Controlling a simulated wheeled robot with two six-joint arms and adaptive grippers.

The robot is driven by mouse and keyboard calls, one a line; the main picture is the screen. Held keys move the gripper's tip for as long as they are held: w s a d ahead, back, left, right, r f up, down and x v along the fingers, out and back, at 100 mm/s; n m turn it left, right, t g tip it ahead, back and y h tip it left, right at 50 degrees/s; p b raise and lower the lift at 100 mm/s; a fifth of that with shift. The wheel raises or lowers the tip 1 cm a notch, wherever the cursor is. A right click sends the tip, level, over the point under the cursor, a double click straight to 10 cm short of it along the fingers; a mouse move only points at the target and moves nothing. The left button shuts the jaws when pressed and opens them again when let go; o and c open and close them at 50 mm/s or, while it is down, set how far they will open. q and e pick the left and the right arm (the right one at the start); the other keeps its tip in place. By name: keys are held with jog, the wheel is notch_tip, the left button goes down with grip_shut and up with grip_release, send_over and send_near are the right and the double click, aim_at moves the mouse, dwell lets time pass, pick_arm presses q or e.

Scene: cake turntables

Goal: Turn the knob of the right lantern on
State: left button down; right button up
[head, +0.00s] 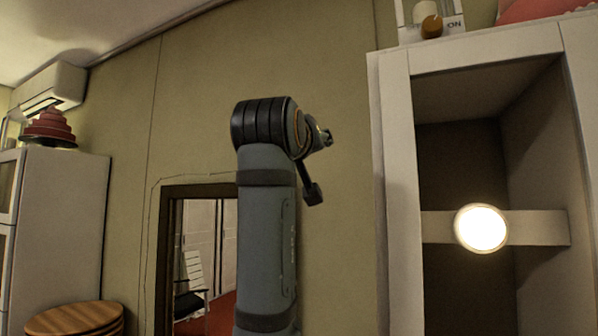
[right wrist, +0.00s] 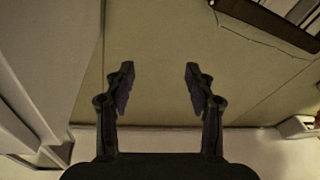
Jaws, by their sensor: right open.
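A pale device with a brown-orange knob (head: 431,26) and a printed "ON" label stands on top of the white cabinet at the upper right of the head view. It looks like a lantern base, but its top is cut off. The knob's setting is unclear. My right arm rises in the middle of the head view, left of the cabinet and apart from the knob. In the right wrist view my right gripper (right wrist: 158,82) is open and empty, with wall behind its fingers. The knob is not visible there. My left gripper is not in view.
A white cabinet (head: 393,200) stands at right, with a glowing round lamp (head: 481,228) inside. A red object (head: 545,8) sits partly cut off on top. A red tiered shape (head: 50,126) is on another cabinet (head: 60,230) at left. Bare wall (head: 330,60) lies between.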

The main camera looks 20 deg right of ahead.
jog(key=shift+y, duration=0.5)
jog(key=w+f, duration=0.1)
jog(key=f, duration=0.1)
jog(key=w+f, duration=0.2)
jog(key=shift+w+d+f, duration=0.15)
jog(key=shift+w+d, duration=0.05)
